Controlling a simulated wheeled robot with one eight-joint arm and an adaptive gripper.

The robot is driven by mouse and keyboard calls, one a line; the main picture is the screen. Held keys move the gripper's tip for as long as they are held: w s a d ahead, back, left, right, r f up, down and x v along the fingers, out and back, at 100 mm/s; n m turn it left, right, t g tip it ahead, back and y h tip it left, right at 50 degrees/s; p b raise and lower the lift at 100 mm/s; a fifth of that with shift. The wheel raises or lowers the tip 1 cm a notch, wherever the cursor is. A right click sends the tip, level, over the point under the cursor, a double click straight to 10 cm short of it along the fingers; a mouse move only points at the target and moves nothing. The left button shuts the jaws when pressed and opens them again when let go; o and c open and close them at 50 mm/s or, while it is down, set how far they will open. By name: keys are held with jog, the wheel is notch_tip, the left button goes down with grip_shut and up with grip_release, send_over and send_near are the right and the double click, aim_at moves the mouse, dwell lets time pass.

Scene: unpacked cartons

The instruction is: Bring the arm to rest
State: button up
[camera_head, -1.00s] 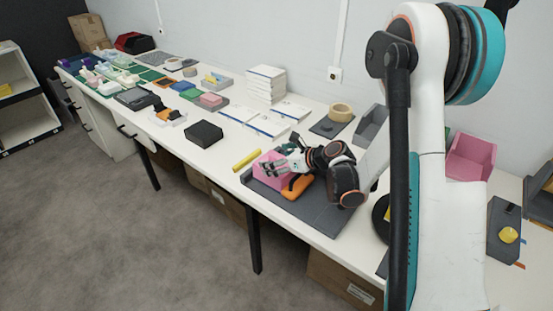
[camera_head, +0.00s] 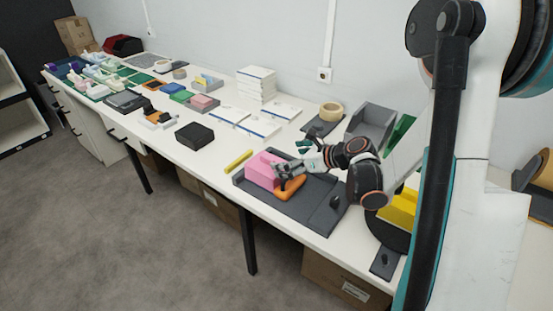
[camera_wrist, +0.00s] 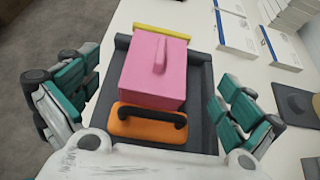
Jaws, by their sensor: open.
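My gripper (camera_head: 290,168) is at the end of my arm, above the dark grey tray on the table. In the wrist view its two teal-padded fingers (camera_wrist: 150,104) are spread wide with nothing between the pads. Beneath it a pink block (camera_head: 262,168) with a ridge on top lies in the tray (camera_head: 318,212); the pink block also shows in the wrist view (camera_wrist: 148,75). An orange piece (camera_head: 288,189) with a black handle lies beside the pink block, and it also shows in the wrist view (camera_wrist: 135,127).
A yellow bar (camera_head: 238,161) lies beside the tray. A black box (camera_head: 195,135), white boxes (camera_head: 256,82), a tape roll (camera_head: 331,111) and a grey bin (camera_head: 370,122) stand around on the table. Yellow blocks (camera_head: 398,210) lie to the right.

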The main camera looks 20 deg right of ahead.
jog(key=shift+v, duration=1.45)
jog(key=w+a+r+m+t+p, duration=0.1)
jog(key=w+a+r+m+t, duration=0.15)
jog(key=r, duration=0.55)
jog(key=w+a+r+m+t, duration=0.2)
jog(key=r+m+t, duration=0.15)
jog(key=r, duration=0.55)
notch_tip(320, 180, up, 12)
jog(key=s+d+m+t+h, duration=0.3)
jog(key=m+h, duration=0.4)
jog(key=m, duration=1)
jog(key=s+a+f+m+g, duration=0.2)
jog(key=s+f+m+g, duration=0.3)
jog(key=s+f+m, duration=0.4)
jog(key=s+a+f+m+g+b, duration=0.1)
jog(key=s+f+m+g, duration=0.5)
jog(key=s, duration=1)
notch_tip(320, 180, down, 3)
jog(key=a+m, duration=0.1)
jog(key=m, duration=0.3)
jog(key=shift+s+f+m, duration=0.2)
jog(key=shift+m, duration=0.2)
jog(key=shift+a, duration=0.15)
